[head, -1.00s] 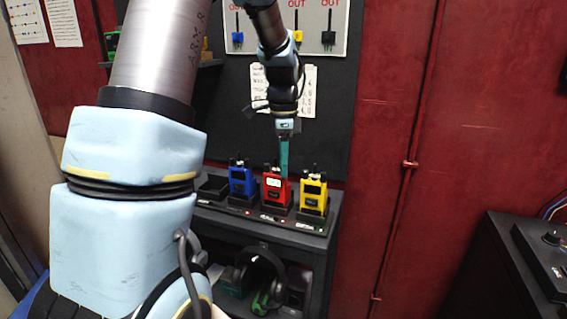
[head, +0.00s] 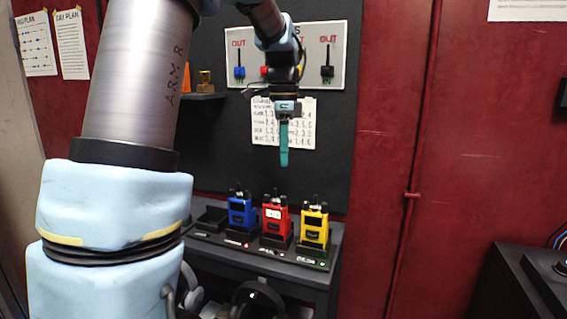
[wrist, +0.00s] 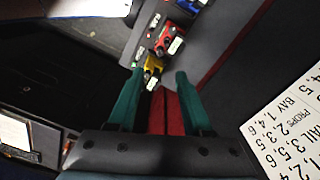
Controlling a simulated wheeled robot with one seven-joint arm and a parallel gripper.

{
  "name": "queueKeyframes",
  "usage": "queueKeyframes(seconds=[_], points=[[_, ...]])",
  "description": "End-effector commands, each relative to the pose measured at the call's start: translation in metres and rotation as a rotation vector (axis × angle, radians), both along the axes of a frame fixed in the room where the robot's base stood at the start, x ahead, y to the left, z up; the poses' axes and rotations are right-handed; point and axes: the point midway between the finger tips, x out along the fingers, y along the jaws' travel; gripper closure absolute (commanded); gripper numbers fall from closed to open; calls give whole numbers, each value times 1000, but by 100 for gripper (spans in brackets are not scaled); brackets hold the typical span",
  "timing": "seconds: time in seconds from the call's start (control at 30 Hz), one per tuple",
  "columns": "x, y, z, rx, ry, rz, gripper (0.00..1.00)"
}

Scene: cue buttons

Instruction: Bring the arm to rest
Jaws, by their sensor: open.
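My gripper (head: 284,145) hangs pointing down in front of the dark panel, above the row of radios and clear of them. In the wrist view my gripper (wrist: 158,90) shows its two teal fingers spread apart with nothing between them. Below it stand a blue radio (head: 240,211), a red radio (head: 275,222) and a yellow radio (head: 315,228), each upright in a dark charger. The red radio (wrist: 170,40) and yellow radio (wrist: 153,70) also show in the wrist view, beyond the fingertips.
An empty charger slot (head: 212,217) is left of the blue radio. The radios stand on a dark shelf unit (head: 330,262) with headphones (head: 258,300) below. A white tag board (head: 335,35) and a printed sheet (head: 302,132) are on the panel behind my gripper. A dark console (head: 515,290) stands at right.

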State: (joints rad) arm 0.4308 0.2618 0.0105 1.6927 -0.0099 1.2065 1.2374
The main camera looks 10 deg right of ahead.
Motion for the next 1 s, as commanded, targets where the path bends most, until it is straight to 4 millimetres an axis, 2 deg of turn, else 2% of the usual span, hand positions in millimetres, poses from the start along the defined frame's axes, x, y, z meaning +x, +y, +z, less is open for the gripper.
queueKeyframes(seconds=[0.23, 0.37, 0.53, 0.7, 0.8, 0.9, 1.0], points=[[0, 1, -1, 0, -1, 7, 50], [-6, 18, -17, -2, -9, 132, 50], [-33, 72, -67, -18, -44, 569, 50], [-81, 126, -117, -54, -83, 1069, 50], [-109, 147, -138, -76, -97, 1299, 50], [-129, 160, -151, -94, -107, 1453, 50], [-139, 165, -158, -104, -113, 1535, 50]])
